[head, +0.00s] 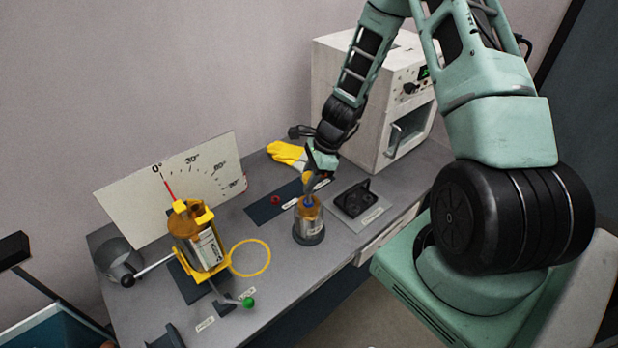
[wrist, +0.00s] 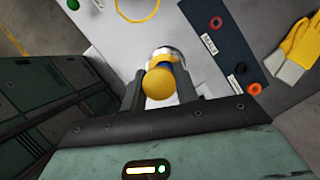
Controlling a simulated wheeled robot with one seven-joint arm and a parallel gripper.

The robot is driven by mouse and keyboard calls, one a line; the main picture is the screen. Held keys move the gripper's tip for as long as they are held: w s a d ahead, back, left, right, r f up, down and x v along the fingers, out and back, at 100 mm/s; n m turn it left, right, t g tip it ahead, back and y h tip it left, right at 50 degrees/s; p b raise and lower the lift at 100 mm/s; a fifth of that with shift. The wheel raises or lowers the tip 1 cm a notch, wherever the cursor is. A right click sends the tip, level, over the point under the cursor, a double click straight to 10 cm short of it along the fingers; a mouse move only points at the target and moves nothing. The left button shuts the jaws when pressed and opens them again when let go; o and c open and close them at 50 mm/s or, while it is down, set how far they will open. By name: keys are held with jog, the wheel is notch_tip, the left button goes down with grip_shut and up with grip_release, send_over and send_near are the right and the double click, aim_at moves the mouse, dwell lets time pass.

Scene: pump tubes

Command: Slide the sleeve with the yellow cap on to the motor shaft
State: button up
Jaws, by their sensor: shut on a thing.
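The motor (head: 309,224) stands upright in a dark round base on the bench, with a silver body and an orange-brown top. My gripper (head: 312,184) is directly above it, pointing down, and is shut on the sleeve with the yellow cap (head: 308,178). In the wrist view the round yellow cap (wrist: 160,85) sits between the two fingers of my gripper (wrist: 163,75), in front of the motor. A small blue part (head: 308,201) shows at the motor's top, below the fingers. The shaft is hidden, and I cannot tell whether the sleeve is around it.
A yellow fixture (head: 203,242) with a lever and green knob (head: 248,302) stands left, before a dial board (head: 150,200). A yellow ring (head: 250,258) is marked on the bench. A black device (head: 354,199) is right of the motor. Yellow gloves (head: 286,152) and a white oven (head: 372,95) stand behind.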

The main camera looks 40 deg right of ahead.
jog(key=shift+f+b, duration=1.2)
jog(key=shift+f, duration=0.2)
jog(key=o, duration=1.1)
jog(key=b+v, duration=0.2)
jog(key=v, duration=1.5)
jog(key=shift+d+r, duration=0.15)
jog(key=shift+r, duration=0.05)
jog(key=s+a+r+n+g+b, duration=0.1)
jog(key=s+a+n, duration=0.2)
jog(key=a+n, duration=0.55)
jog(key=s+a+n+g+b, duration=0.15)
jog(key=a+n, duration=0.35)
jog(key=a, duration=0.6)
jog(key=s+a+n+h+b, duration=0.1)
jog(key=s+a+n, duration=0.2)
jog(key=s+n, duration=0.2)
jog(key=s+a+n+h+b, duration=0.1)
jog(key=s+a+n, duration=0.3)
jog(key=s+n, duration=0.2)
jog(key=s+a+n+h+b, duration=0.1)
jog(key=s+a+n, duration=0.3)
jog(key=s+n, duration=0.2)
jog(key=shift+a+f+t, duration=0.1)
jog(key=shift+f+t, duration=0.25)
